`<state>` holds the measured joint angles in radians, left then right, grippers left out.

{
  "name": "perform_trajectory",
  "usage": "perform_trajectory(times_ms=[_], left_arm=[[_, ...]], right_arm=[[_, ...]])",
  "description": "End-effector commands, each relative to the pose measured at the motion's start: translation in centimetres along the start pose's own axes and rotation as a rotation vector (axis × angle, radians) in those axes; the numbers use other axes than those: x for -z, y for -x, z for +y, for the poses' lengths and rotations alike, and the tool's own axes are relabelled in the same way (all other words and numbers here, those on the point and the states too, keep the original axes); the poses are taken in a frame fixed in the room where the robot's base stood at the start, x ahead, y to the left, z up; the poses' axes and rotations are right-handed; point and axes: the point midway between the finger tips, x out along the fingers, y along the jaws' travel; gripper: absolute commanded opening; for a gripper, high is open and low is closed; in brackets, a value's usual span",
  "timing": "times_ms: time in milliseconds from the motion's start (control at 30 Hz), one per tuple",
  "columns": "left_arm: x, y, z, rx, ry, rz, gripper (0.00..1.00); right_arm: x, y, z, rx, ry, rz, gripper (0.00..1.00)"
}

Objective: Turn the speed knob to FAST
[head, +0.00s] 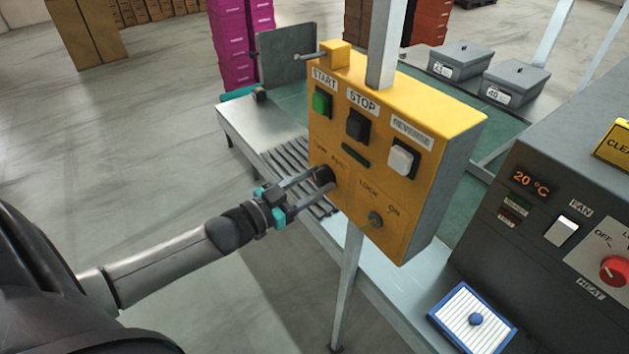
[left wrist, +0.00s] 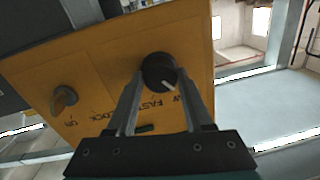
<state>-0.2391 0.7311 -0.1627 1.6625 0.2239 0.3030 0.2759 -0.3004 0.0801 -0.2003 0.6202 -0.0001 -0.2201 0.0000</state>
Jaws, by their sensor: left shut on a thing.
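The yellow control box (head: 420,120) stands on a post beside the line. Its black speed knob (head: 323,175) is at the lower left of the front panel, partly hidden by my left gripper (head: 325,179). My left gripper is shut on the knob, one finger on each side. In the left wrist view, the knob (left wrist: 158,70) sits between the fingertips, with the panel upside down. Its white pointer line (left wrist: 167,85) slants to the lower right there, toward the partly hidden SLOW label. The FAST label (left wrist: 151,105) is lower left of the knob.
A key switch (head: 375,219) with LOCK and ON labels is right of the knob. Above are green START (head: 322,102), black STOP (head: 357,126) and white REVERSE (head: 402,160) buttons. A grey heater panel (head: 540,190) stands at right. Open floor lies left.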

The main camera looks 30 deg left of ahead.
Motion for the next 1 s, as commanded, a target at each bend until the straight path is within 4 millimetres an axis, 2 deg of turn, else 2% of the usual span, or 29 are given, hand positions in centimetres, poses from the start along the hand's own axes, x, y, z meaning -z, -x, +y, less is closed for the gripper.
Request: perform_trajectory(times_ms=[467, 1000], left_arm=[[0.01, -0.02, 0.04, 0.002, -0.071, 0.005, 0.00], [-0.17, -0.03, 0.12, 0.007, -0.525, 0.038, 0.00]], right_arm=[[0.05, 0.22, 0.05, -0.001, 0.000, 0.000, 0.50], [0.11, 0.77, 0.07, -0.001, 0.000, 0.001, 0.50]])
